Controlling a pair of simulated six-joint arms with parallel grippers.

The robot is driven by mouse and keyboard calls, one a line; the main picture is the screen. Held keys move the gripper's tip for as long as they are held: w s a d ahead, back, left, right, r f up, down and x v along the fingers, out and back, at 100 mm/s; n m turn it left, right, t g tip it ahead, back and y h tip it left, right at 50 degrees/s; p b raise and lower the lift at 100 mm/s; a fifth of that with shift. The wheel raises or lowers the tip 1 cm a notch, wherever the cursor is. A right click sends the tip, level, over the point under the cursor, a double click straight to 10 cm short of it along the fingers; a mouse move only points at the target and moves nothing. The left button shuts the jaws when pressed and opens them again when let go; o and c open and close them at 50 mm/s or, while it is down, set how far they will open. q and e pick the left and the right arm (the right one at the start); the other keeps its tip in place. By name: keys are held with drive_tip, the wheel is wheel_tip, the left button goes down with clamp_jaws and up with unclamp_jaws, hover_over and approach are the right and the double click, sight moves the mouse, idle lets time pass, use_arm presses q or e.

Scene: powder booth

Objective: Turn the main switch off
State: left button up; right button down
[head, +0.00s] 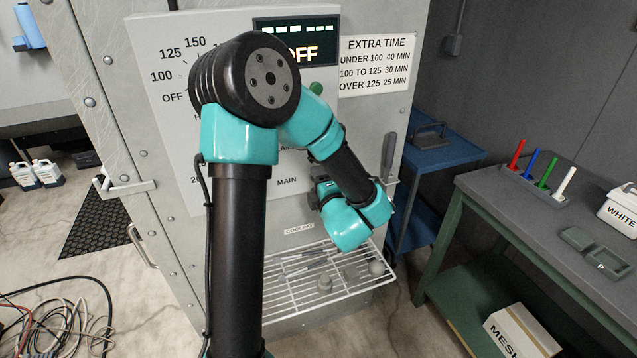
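The oven's control panel (178,130) stands in front of me, with a dial scale, a lit display (312,52) reading OFF, and a green button (316,88). The MAIN label (286,181) shows low on the panel. The main switch itself I cannot make out; my arm covers much of the panel beside the label. One arm, which I take as my left, rises from the bottom and bends down to the right. Its dark gripper end (322,194) is just right of the MAIN label, mostly hidden by the wrist. I cannot see its fingertips. My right gripper is out of view.
A grey upright handle (388,152) is at the panel's right edge. A white wire cooling rack (290,305) with small parts juts out below. A blue cart (440,150) and a grey bench (520,215) stand at right. Cables (60,310) lie on the floor at left.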

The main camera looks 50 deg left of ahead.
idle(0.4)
use_arm(q)
drive_tip(key=o, duration=0.9)
drive_tip(key=shift+d, duration=0.1)
drive_tip(key=v, duration=1.7)
drive_tip(key=shift+s+d, duration=0.15)
